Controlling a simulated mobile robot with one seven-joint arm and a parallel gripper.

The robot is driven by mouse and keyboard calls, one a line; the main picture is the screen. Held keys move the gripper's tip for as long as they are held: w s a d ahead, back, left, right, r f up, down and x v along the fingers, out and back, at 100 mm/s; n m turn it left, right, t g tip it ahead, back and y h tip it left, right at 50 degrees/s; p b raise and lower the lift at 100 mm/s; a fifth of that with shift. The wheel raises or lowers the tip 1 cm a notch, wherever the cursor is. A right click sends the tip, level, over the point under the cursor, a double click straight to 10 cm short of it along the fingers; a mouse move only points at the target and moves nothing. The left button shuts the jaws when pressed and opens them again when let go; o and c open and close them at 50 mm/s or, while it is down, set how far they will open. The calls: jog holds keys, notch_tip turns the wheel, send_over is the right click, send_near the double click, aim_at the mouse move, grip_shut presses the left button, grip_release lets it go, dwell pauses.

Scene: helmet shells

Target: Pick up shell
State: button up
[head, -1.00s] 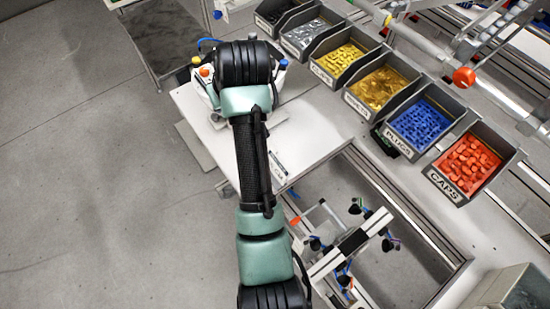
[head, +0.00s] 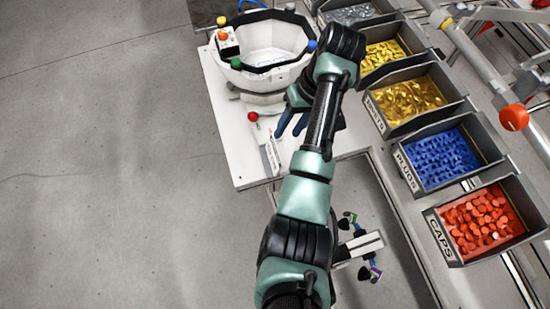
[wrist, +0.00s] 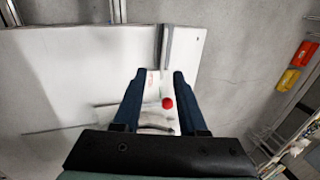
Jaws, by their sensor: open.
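A white, bowl-shaped shell (head: 265,78) with a dark rim sits at the far end of the white table in the head view. Coloured knobs are spaced around its rim. I cannot tell whether the bowl is the shell itself or a holder for it. My gripper (head: 291,130) is over the table on the near side of the bowl, apart from it, with blue fingers pointing down. In the wrist view my gripper (wrist: 159,74) is open and empty, with white tabletop between its fingers. No shell is clear in that view.
A red button (head: 253,116) on a small white unit stands left of my gripper; it also shows in the wrist view (wrist: 167,103). Bins of gold parts (head: 408,100), blue plugs (head: 440,158) and red caps (head: 482,222) line the right. Floor at left is clear.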

aim_at(276, 152)
jog(key=p+x, duration=0.1)
jog(key=x, duration=0.3)
jog(key=shift+s+a+f, duration=0.15)
jog(key=shift+s+f, duration=0.1)
jog(key=shift+f, duration=0.05)
jog(key=x, duration=0.1)
jog(key=p+x, duration=0.1)
jog(key=x, duration=0.1)
jog(key=shift+s+a+f+p, duration=0.25)
jog(key=shift+s+p, duration=0.1)
jog(key=shift+p, duration=0.05)
jog(key=shift+a+f, duration=0.1)
jog(key=shift+f, duration=0.45)
grip_shut()
dwell(0.3)
